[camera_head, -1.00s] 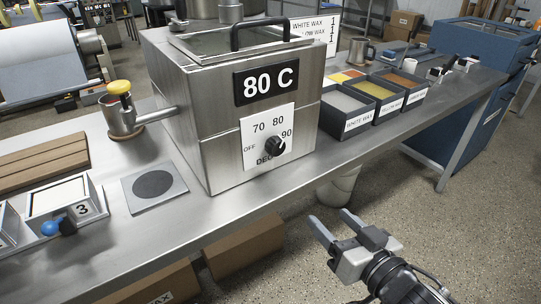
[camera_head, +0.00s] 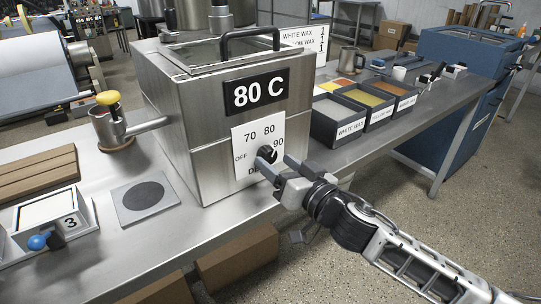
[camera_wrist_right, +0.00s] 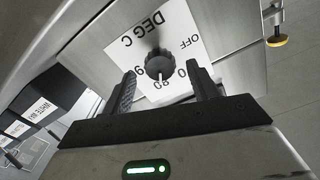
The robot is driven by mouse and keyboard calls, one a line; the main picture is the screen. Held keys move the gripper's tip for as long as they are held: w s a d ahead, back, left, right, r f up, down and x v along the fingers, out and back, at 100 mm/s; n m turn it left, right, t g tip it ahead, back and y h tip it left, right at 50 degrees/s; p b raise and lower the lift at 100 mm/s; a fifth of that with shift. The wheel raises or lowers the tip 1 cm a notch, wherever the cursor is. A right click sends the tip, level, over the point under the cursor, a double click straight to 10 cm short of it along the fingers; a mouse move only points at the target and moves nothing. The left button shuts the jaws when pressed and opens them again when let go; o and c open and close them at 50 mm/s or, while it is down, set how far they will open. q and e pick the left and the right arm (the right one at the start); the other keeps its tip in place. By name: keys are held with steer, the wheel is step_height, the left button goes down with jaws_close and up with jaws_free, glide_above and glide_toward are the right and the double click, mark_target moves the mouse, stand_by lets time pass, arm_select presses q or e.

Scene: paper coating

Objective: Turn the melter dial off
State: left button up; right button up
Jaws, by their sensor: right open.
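The melter (camera_head: 165,110) is a steel box with an "80 C" display (camera_head: 256,92) on its front. Below the display is a white scale plate marked OFF, 70, 80, 90 and DEG C. The black dial (camera_head: 267,154) sits on this plate, partly hidden by my gripper. In the right wrist view the dial (camera_wrist_right: 159,67) shows upside down, its white mark towards 80. My right gripper (camera_head: 277,166) is open in front of the dial.
Wax bins (camera_head: 337,118) stand right of the melter on the steel table. A yellow-topped valve (camera_head: 107,98) and cup are at its left. A plate with a dark disc (camera_head: 143,195) and a tray marked 3 (camera_head: 50,216) lie front left. A blue cabinet (camera_head: 455,85) stands at right.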

mark_target(270, 158)
steer(key=shift+x, duration=1.6)
steer(key=c, duration=1)
